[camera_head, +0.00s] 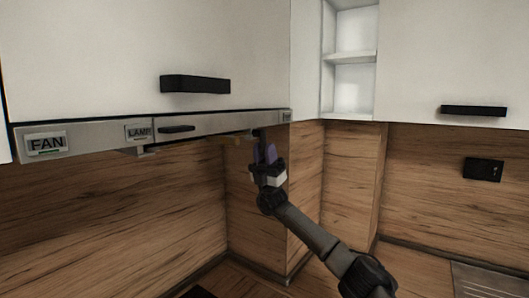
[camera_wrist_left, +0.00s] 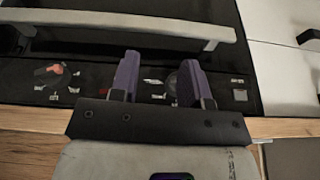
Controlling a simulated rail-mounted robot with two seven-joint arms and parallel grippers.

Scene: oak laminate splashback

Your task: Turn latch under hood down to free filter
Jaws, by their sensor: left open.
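The hood (camera_head: 205,124) is a long metal strip under the white cabinet in the head view, with FAN and LAMP labels. My right gripper (camera_head: 265,152) has purple fingers and reaches up to the hood's underside near its right end. Its jaws are seen edge-on, so their opening is unclear. The filter is hidden. My left gripper (camera_wrist_left: 157,75) is open and empty in the left wrist view, in front of a dark panel.
The dark panel (camera_wrist_left: 65,92) has small knobs and marks, with a pale bar handle (camera_wrist_left: 130,22) beyond the left fingers. A wood-clad column (camera_head: 258,210) stands behind my right arm. Open shelves (camera_head: 354,88) and a black socket (camera_head: 483,168) are to the right.

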